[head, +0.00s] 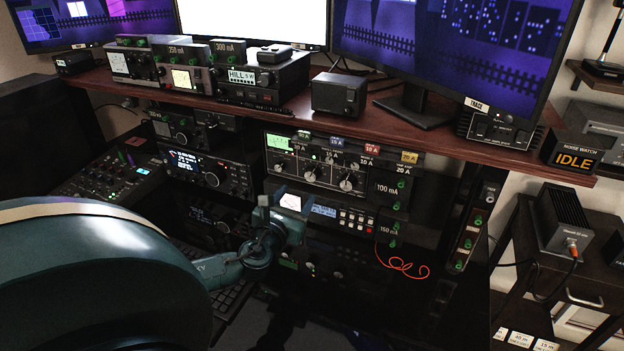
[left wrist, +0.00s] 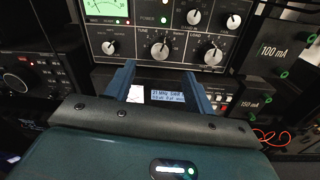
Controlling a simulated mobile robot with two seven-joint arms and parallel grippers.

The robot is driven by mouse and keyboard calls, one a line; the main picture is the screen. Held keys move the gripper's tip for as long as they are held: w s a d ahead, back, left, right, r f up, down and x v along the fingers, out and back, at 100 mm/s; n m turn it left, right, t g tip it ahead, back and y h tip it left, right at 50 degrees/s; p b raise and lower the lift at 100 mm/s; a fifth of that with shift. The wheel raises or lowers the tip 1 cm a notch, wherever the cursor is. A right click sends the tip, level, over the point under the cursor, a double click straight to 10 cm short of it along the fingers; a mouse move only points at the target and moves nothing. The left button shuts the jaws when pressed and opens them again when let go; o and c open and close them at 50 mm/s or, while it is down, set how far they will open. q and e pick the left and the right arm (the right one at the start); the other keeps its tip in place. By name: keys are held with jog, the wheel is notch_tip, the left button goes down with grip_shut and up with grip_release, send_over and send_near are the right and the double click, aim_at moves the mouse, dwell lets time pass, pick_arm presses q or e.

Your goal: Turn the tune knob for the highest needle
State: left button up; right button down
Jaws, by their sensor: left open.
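The tuner (head: 330,165) is a grey-fronted rack unit below the wooden shelf, with a lit green meter (head: 279,141) at its upper left. Its tune knob (head: 312,172) is the middle of three lower knobs.
A radio with a lit display (head: 323,211) sits under the tuner, behind my fingers. Another radio (head: 205,168) stands to the left. The shelf edge (head: 420,140) overhangs above. A red cable (head: 403,265) hangs at the lower right.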

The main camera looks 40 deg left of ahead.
aim_at(309, 176)
pick_arm(q)
jog(key=x, duration=0.8)
jog(key=shift+w+a+f, duration=0.1)
jog(key=shift+w, duration=0.25)
jog(key=shift+c, duration=0.2)
jog(key=c, duration=0.9)
jog(key=shift+c, duration=0.2)
jog(key=shift+n, duration=0.3)
jog(key=n, duration=0.3)
jog(key=shift+b, duration=0.4)
jog(key=shift+a+n, duration=0.1)
jog(key=shift+n, duration=1.9)
